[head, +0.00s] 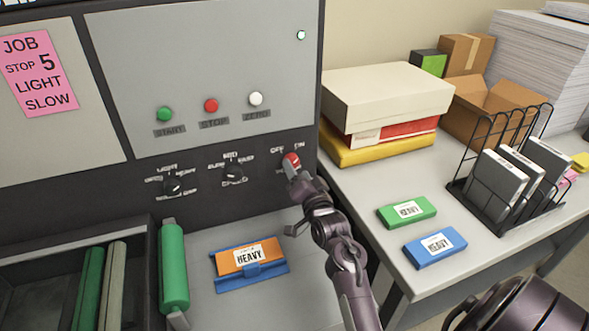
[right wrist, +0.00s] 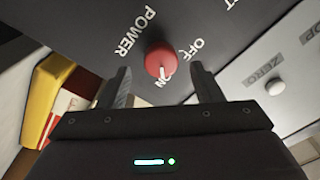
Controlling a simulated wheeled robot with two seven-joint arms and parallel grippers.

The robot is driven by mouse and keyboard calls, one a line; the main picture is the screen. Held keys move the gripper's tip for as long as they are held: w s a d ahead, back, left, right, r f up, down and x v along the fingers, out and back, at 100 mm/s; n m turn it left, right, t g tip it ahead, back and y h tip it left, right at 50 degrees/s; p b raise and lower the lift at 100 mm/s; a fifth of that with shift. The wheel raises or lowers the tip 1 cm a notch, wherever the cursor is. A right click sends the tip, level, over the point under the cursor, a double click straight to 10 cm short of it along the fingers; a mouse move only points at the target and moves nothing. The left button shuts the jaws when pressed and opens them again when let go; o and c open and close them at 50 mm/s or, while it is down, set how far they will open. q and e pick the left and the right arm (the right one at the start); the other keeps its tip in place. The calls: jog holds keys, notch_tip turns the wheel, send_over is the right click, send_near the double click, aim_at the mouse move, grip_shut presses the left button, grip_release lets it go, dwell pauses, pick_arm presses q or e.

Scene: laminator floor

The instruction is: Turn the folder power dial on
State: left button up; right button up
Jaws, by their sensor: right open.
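The red power dial (head: 291,160) sits at the right end of the dark control strip, below OFF and ON labels. In the right wrist view the red dial (right wrist: 159,60) is close, with POWER, OFF and ON printed around it. Its white mark points towards the ON label. My right gripper (head: 296,177) is in front of the dial. Its two fingers (right wrist: 162,88) are apart, one on each side of the dial as seen from the wrist. They hold nothing, and I cannot tell if they touch the panel. My left gripper is not in view.
Two black dials (head: 234,172) and green, red and white buttons (head: 211,105) are on the same panel. An orange HEAVY pack (head: 240,259) lies in a blue holder below. The side table (head: 375,190) holds boxes, green and blue packs and a wire rack (head: 500,185).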

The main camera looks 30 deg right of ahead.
jog(key=b+v, duration=0.1)
jog(key=v, duration=0.3)
jog(key=shift+s, duration=0.1)
dwell(0.4)
